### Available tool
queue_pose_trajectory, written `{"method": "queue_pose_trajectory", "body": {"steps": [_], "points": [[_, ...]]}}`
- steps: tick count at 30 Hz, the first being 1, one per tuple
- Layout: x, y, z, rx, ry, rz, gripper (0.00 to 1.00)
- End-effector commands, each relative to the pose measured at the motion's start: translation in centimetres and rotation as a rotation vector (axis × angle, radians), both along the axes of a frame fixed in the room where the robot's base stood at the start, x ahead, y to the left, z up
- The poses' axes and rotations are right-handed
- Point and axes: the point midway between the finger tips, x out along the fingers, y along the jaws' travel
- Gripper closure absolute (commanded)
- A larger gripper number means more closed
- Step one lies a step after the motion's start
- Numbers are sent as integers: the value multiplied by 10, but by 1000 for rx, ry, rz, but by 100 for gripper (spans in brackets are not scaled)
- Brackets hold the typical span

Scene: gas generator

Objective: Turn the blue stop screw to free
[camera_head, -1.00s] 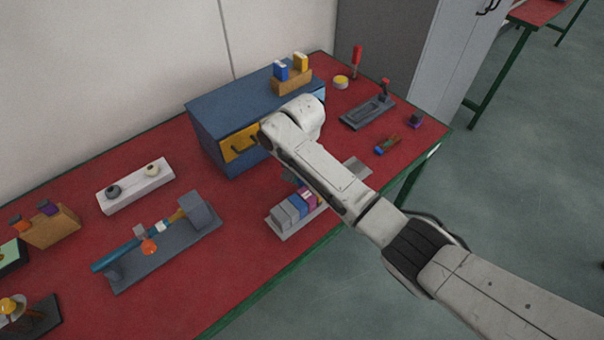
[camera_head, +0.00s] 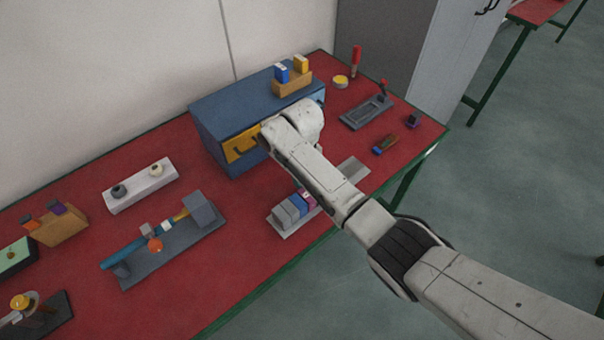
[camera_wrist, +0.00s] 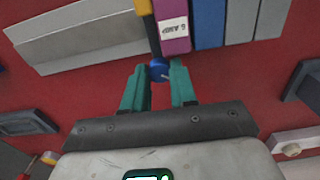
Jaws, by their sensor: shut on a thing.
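The blue stop screw (camera_wrist: 159,70) shows in the wrist view as a small round blue knob just below a row of coloured blocks. My gripper (camera_wrist: 158,76) has its two teal fingers on either side of the knob, shut on it. A pale line or slot shows on the knob's right side; its exact turn is hard to read. In the head view my arm hides the screw and the gripper. The row holds a purple block (camera_wrist: 173,25) marked 5 AMP, with yellow and black to its left and blue and grey to its right, on a grey rail (camera_wrist: 85,38).
In the head view a blue cabinet (camera_head: 225,105) with a yellow drawer front stands behind my arm. A grey base with a blue rod (camera_head: 135,250) lies left, a dark tray (camera_head: 366,112) right. Red tabletop (camera_head: 225,285) is clear at the front.

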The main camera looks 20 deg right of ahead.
Motion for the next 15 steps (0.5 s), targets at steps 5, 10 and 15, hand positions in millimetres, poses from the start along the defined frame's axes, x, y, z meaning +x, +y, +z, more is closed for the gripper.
{"method": "queue_pose_trajectory", "body": {"steps": [5, 10, 15], "points": [[0, 0, 0, 0, 1, 78, 100], [0, 0, 0, 0, 0, 120, 100], [0, 0, 0, 0, -1, 133, 100]]}}
